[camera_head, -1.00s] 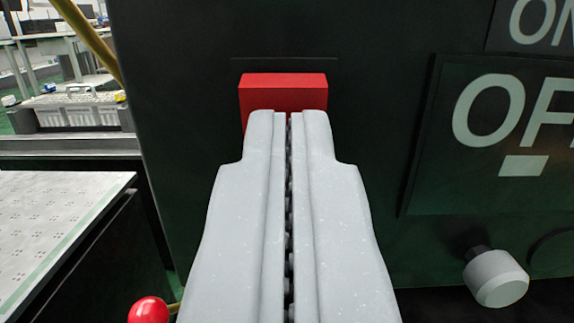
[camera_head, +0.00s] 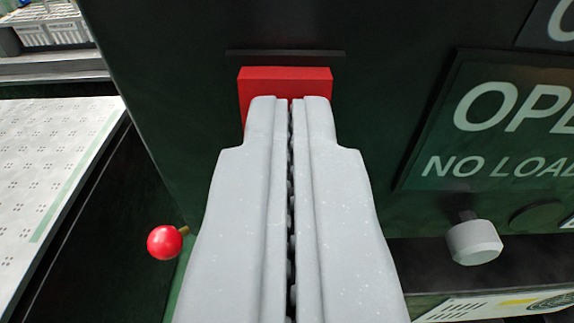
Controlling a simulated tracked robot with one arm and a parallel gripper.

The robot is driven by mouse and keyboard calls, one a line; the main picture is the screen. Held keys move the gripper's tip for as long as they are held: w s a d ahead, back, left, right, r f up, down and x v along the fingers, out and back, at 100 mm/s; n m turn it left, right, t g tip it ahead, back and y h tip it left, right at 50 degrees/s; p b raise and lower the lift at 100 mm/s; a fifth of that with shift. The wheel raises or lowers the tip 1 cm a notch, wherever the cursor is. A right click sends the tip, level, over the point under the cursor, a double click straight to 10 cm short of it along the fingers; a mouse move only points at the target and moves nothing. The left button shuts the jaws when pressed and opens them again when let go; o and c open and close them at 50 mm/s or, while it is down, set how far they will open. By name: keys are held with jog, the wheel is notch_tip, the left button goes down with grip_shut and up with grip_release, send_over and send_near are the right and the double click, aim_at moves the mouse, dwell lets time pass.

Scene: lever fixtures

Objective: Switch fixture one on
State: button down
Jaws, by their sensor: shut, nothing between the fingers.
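A red block-shaped lever handle (camera_head: 287,77) stands out from the dark green fixture panel (camera_head: 400,60), below a thin dark slot. My gripper (camera_head: 290,100) is shut and empty, with its fingertips in front of the red handle and overlapping its lower part. I cannot tell whether they touch it. The fingers hide the lower part of the handle. A sign (camera_head: 500,125) to the right reads "OPE" and "NO LOA", cut off by the picture edge. No fixture number shows.
A red ball knob (camera_head: 165,242) sticks out at the lower left. A pale round knob (camera_head: 474,242) juts out at the lower right. A white perforated table top (camera_head: 50,170) lies at the left, with white crates (camera_head: 50,32) beyond it.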

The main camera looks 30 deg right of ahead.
jog(key=shift+w+d+r, duration=0.3)
jog(key=shift+d+r, duration=0.05)
jog(key=shift+r, duration=0.25)
jog(key=shift+s+a, duration=0.1)
jog(key=shift+s+a+f, duration=0.15)
jog(key=shift+a, duration=0.05)
jog(key=f+p+v, duration=0.1)
jog(key=v, duration=1.3)
